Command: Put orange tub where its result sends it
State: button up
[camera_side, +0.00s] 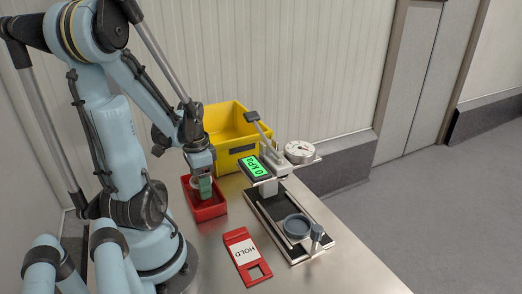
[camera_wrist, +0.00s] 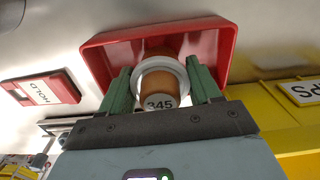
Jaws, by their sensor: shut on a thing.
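The orange tub (camera_wrist: 160,86) has a pale rim and a white label reading 345. My gripper (camera_wrist: 162,90) is shut on it, with one green finger on each side. In the side view my gripper (camera_side: 203,187) points down into or just over the small red tray (camera_side: 207,212). The tray (camera_wrist: 103,62) also shows behind the tub in the wrist view. I cannot tell whether the tub touches the tray floor. The test rig (camera_side: 290,222) has a green-lit display (camera_side: 254,168) that reads 0 kPa.
A yellow bin (camera_side: 229,122) stands behind the red tray. A red HOLD tag (camera_side: 245,256) lies flat at the front of the steel table (camera_side: 215,275). Bare table lies between tray and tag.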

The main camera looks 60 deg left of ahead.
jog(key=shift+f, duration=0.45)
jog(key=shift+f, duration=0.15)
jog(key=o, duration=1.5)
jog(key=shift+r, duration=6.2)
jog(key=shift+f, duration=0.15)
jog(key=shift+f, duration=5.85)
jog(key=shift+r, duration=0.15)
